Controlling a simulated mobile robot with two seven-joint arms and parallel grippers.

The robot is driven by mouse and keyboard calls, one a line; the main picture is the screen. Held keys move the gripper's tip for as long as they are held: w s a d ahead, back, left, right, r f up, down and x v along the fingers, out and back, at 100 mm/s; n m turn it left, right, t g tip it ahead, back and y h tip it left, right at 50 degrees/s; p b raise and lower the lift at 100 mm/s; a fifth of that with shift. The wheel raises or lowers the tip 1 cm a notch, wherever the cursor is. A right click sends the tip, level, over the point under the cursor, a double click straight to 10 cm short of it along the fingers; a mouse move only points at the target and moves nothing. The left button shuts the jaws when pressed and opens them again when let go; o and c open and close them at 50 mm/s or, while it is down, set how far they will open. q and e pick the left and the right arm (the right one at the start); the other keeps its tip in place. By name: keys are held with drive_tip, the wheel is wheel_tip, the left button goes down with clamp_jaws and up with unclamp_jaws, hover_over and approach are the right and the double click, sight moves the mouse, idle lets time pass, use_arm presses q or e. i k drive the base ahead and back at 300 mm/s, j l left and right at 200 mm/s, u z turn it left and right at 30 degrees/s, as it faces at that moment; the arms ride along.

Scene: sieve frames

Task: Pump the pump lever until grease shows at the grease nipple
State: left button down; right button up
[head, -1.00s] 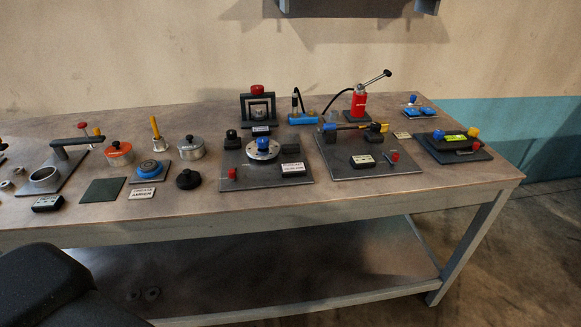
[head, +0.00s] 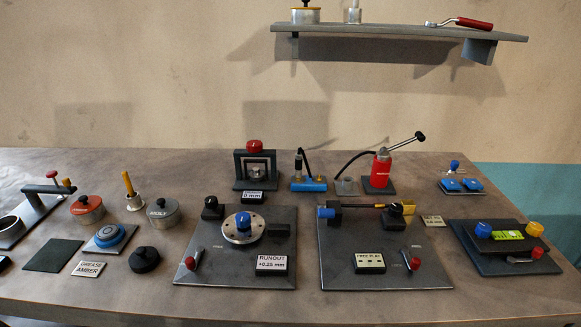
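A red pump (head: 381,171) stands on a small dark plate at the back of the bench, right of the middle. Its pump lever (head: 404,143) is a metal rod with a black knob, slanting up to the right. A black hose runs left from the pump to a small clear cup. Left of that is a blue block (head: 309,184) with an upright metal fitting and a black hose. I cannot make out which part is the grease nipple, or any grease. Neither of my grippers is in view.
In front stand a runout plate (head: 200,270) and a free play plate (head: 340,272). Several pots and a "grease amber" label (head: 88,269) are at left. A shelf (head: 385,30) hangs above. A blue-knobbed device (head: 461,184) is to the pump's right.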

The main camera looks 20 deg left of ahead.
sight(419, 136)
drive_tip(key=i+l+u, duration=0.2)
drive_tip(key=i, duration=0.25)
drive_tip(key=i+l+u, duration=0.2)
drive_tip(key=i, duration=0.25)
drive_tip(key=k+l+z, duration=0.25)
drive_tip(key=k, duration=0.25)
drive_tip(key=j, duration=0.1)
